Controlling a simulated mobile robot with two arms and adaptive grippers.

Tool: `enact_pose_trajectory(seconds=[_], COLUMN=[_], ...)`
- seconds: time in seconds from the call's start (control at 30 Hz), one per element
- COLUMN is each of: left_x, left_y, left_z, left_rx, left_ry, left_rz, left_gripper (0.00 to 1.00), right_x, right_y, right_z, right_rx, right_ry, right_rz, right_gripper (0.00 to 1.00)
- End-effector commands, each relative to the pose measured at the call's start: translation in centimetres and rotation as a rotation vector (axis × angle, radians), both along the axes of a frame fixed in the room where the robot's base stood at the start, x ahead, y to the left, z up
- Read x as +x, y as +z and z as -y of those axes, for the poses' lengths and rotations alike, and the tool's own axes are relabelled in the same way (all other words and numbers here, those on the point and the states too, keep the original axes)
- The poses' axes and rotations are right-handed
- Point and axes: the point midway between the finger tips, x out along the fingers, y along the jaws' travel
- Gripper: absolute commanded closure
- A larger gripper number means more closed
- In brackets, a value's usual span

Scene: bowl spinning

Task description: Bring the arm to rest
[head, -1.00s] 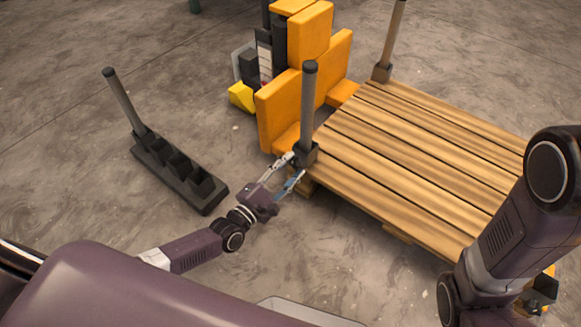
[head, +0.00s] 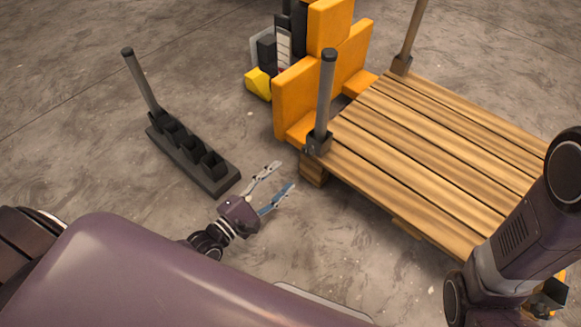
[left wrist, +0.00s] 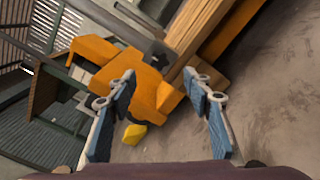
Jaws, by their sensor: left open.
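My left gripper (head: 279,187) is open and empty in the head view, held over the bare floor between the black socket rack and the wooden pallet. Its two fingers also show spread apart in the left wrist view (left wrist: 160,110), with nothing between them in its grasp. My left arm is bent back, and most of it is hidden behind my own body. My right arm comes in at the lower right of the head view; its gripper (head: 545,297) is partly seen at the frame's edge, and its jaws are not clear.
A wooden pallet (head: 440,140) on the right bears grey posts, one (head: 326,95) at its near left corner. An orange stacker (head: 297,95) stands behind. A black socket rack (head: 190,150) with one upright post (head: 140,78) lies left. Floor between is clear.

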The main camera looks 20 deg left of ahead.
Motion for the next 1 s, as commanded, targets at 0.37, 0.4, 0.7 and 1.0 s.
enact_pose_trajectory(seconds=[0.37,0.4,0.7,1.0], left_x=[-1.4,-1.4,-1.4,-1.0], left_y=[0.1,0.1,0.0,9.3], left_z=[-0.5,-0.5,-0.5,3.8], left_rx=[0.000,0.000,0.000,0.124], left_ry=[0.000,0.000,0.000,-0.007], left_rz=[0.001,0.001,0.001,0.225], left_gripper=[0.54,0.54,0.54,0.54], right_x=[0.0,0.0,0.0,2.5], right_y=[0.0,0.0,0.0,0.4], right_z=[0.0,0.0,0.0,0.1], right_rx=[-0.001,-0.001,-0.001,0.003], right_ry=[0.000,0.000,0.000,0.002], right_rz=[0.000,0.000,0.000,-0.070], right_gripper=[0.60,0.60,0.60,0.60])
